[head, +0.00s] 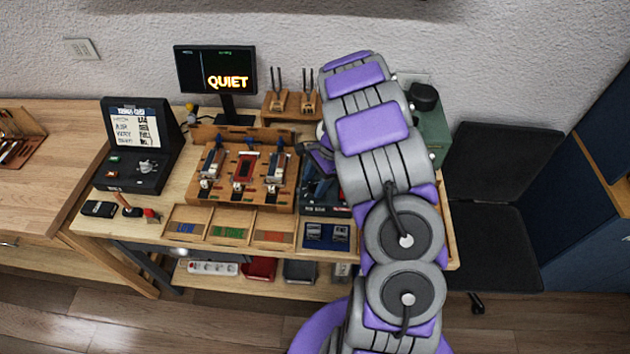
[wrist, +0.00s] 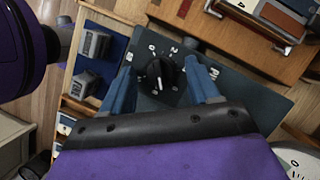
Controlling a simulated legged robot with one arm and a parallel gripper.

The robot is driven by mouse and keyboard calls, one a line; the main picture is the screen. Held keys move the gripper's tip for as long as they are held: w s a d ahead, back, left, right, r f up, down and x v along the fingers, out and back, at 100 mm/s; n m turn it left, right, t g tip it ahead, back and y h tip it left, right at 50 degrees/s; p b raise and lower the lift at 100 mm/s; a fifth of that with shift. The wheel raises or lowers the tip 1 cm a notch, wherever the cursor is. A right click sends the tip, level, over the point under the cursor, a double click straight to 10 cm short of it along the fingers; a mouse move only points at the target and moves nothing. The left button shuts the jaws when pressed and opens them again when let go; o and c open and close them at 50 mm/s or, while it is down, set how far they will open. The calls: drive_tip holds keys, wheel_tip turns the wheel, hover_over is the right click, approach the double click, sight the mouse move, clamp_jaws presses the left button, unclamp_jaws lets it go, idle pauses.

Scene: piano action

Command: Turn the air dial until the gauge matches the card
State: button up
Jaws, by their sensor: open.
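The air dial (wrist: 161,74) is a round black knob with a white pointer line, on a dark panel with white numerals, in the wrist view. My gripper (wrist: 163,67) is open, with one blue finger on each side of the dial; I cannot tell whether either touches it. A round white face, perhaps the gauge (wrist: 296,160), is cut off at the lower right corner; its reading is not visible. In the head view a white card (head: 135,128) with handwritten lines stands in an open black case; the writing is too small to read surely. My arm hides the dial there.
A wooden rack (head: 240,172) with several piano action parts stands left of my arm. Trays (head: 230,231) line the bench front. A monitor (head: 215,75) reads QUIET. Two grey blocks (wrist: 92,44) sit in a blue tray beside the panel. A green box (head: 432,135) stands right.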

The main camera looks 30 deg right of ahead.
drive_tip(key=shift+c, duration=0.2)
drive_tip(key=c, duration=1)
drive_tip(key=shift+o, duration=0.2)
drive_tip(key=shift+r, duration=0.1)
drive_tip(key=shift+p, duration=0.95)
drive_tip(key=o, duration=1)
